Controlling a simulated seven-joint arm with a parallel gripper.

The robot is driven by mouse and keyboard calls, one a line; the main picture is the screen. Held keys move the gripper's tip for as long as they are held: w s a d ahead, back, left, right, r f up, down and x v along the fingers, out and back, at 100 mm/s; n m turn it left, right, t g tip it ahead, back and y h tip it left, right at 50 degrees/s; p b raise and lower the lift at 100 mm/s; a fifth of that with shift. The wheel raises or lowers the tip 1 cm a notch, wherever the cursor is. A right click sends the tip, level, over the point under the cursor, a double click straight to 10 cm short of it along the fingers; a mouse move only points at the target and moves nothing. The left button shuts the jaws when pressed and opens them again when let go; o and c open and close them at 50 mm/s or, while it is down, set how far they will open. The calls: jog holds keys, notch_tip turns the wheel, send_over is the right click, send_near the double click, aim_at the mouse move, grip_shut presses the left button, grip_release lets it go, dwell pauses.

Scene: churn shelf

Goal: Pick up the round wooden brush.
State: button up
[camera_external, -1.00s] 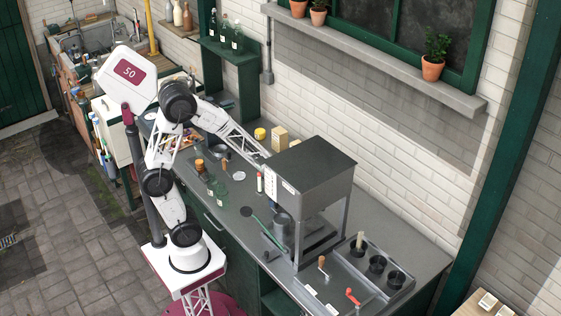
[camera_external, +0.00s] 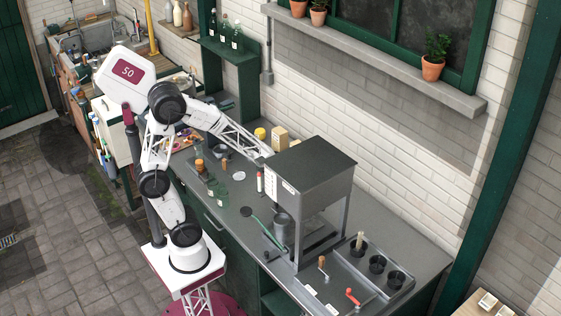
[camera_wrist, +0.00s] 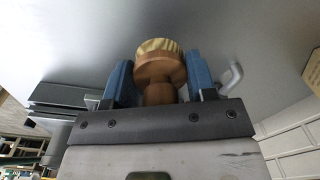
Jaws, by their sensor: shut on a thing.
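The round wooden brush (camera_wrist: 160,62) shows in the wrist view, with a pale tan top and a brown wooden body and neck. It sits between the two blue fingers of my gripper (camera_wrist: 160,78), which is shut on it. In the external view my forearm reaches behind the grey-topped box-like stand (camera_external: 310,162). That stand hides my gripper and the brush there.
Green bottles (camera_external: 212,180) stand on the dark counter left of the stand. Black cups (camera_external: 377,264) sit in a tray at the right. A grey surface fills the wrist view's background.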

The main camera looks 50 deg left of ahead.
jog(key=shift+r, duration=2.8)
